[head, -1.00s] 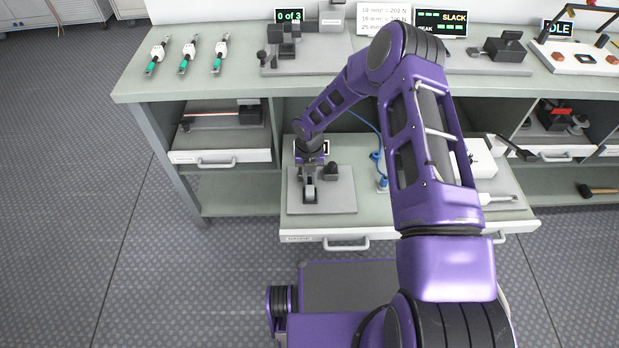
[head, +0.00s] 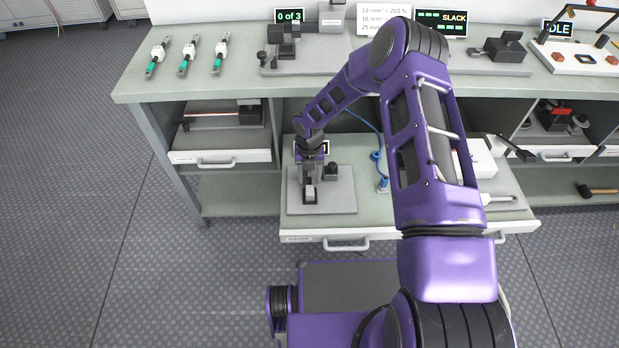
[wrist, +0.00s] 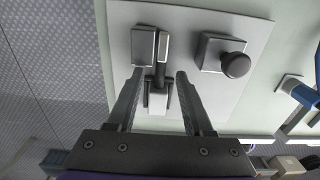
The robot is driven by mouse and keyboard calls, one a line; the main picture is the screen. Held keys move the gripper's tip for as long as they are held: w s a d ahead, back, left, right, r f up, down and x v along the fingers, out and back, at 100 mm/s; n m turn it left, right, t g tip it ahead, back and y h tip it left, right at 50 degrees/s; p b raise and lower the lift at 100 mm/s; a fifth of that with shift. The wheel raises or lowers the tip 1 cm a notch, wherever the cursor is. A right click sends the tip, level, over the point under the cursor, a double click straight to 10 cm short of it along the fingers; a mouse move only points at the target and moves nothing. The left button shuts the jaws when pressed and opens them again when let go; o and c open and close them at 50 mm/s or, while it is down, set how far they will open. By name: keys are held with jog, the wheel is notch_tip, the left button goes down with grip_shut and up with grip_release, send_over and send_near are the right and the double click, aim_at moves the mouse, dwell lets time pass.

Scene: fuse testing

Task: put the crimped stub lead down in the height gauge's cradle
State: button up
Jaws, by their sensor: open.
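The height gauge is a light grey plate (head: 340,200) with dark fittings on the pulled-out drawer; it also fills the middle of the wrist view (wrist: 190,18). On it stand a dark block (wrist: 143,45) with a pale metal bar beside it, and a block with a round black knob (wrist: 236,65). My gripper (wrist: 159,73) is open over the plate, pointing down. Between its fingers is a small pale piece (wrist: 158,103) with a dark part, low at the cradle area. I cannot tell surely whether this is the crimped stub lead or part of the cradle. The fingers stand apart from it.
Three green-and-white leads (head: 188,57) lie on the bench top at left. A blue cable piece (head: 382,184) is right of the plate, and a white box (head: 480,157) stands farther right in the drawer. The bench edge is above and behind my gripper.

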aim_at(310, 181)
notch_tip(310, 181, up, 16)
jog(key=p, duration=0.2)
jog(key=shift+r, duration=0.25)
jog(key=shift+d, duration=0.1)
